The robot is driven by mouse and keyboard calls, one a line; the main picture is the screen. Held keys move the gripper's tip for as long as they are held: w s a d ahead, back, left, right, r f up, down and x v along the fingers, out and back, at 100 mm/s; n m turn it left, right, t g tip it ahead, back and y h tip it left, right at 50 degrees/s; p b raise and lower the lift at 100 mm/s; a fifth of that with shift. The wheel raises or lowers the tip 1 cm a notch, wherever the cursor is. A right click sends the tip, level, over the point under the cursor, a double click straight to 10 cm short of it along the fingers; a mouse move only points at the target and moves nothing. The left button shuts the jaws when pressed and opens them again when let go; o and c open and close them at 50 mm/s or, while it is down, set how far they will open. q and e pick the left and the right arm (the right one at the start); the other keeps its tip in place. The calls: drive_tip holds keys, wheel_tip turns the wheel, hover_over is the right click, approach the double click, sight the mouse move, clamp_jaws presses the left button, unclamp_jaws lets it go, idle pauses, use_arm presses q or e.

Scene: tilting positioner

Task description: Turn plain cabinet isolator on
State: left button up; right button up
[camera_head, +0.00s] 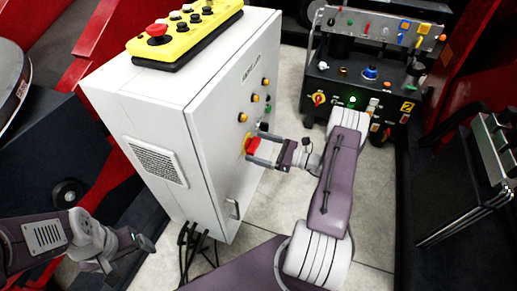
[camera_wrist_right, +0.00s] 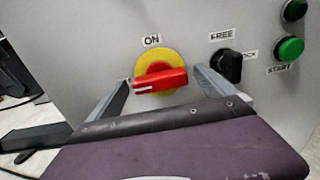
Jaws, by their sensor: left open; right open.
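The plain cabinet isolator is a red handle on a yellow disc (camera_head: 247,144) on the door of the grey cabinet (camera_head: 205,120). In the right wrist view the isolator (camera_wrist_right: 163,81) has its red handle lying nearly level, with a white mark at its left end and an "ON" label above the disc. My right gripper (camera_head: 261,147) is open at the door, its fingers on either side of the handle; I cannot tell whether they touch it. My left gripper (camera_head: 142,243) is open and empty at lower left, away from the door.
Right of the isolator in the wrist view are a black FREE/LOCK selector (camera_wrist_right: 228,66) and a green START button (camera_wrist_right: 290,49). A yellow pendant (camera_head: 188,32) lies on the cabinet. A black machine (camera_head: 365,75) with another red-and-yellow switch stands behind my right arm. Cables hang below the cabinet.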

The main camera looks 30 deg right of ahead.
drive_tip(key=shift+w+a, duration=0.1)
drive_tip(key=shift+w, duration=0.05)
drive_tip(key=c, duration=1.4)
